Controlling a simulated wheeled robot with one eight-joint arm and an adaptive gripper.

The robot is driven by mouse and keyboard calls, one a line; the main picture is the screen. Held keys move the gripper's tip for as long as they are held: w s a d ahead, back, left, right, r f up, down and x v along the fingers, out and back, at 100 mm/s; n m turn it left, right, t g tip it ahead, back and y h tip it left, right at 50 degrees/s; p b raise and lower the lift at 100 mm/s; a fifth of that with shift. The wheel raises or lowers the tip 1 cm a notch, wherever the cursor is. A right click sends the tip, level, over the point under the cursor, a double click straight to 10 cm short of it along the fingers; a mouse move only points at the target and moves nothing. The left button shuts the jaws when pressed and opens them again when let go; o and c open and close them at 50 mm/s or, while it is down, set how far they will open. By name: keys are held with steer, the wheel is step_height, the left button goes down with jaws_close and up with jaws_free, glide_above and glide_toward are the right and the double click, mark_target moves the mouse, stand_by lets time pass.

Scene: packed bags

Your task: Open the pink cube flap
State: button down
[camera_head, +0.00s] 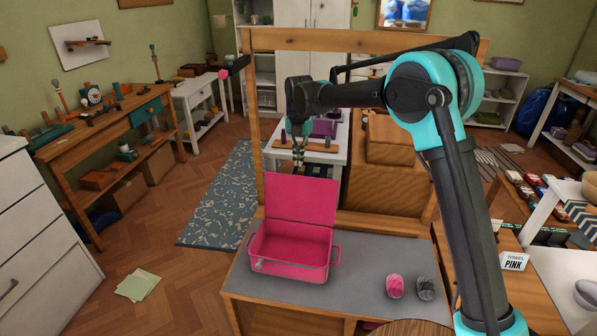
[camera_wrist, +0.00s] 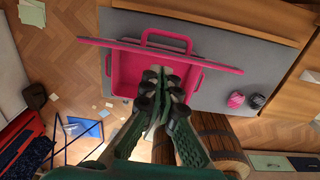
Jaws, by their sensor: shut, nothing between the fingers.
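The pink cube (camera_head: 290,255) is a pink open-topped case with side handles, sitting on a grey table mat. Its flap (camera_head: 300,197) stands raised upright along the back edge, leaving the inside visible and empty. In the wrist view the flap (camera_wrist: 110,43) shows nearly edge-on as a long pink strip, with the cube's interior (camera_wrist: 125,70) beside it. My gripper (camera_head: 299,165) is above the flap's top edge in the head view, pointing down, shut and empty. In the wrist view my gripper (camera_wrist: 167,76) overlaps the cube; whether it touches the flap cannot be told.
A pink rolled towel (camera_head: 395,286) and a grey rolled towel (camera_head: 426,288) lie right of the cube on the grey mat (camera_head: 365,262). A "TOWEL PINK" sign (camera_head: 514,262) stands farther right. A wooden frame post (camera_head: 255,130) rises behind the table's left side.

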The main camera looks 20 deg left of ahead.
steer(key=shift+w+r, duration=0.1)
steer(key=shift+r, duration=2)
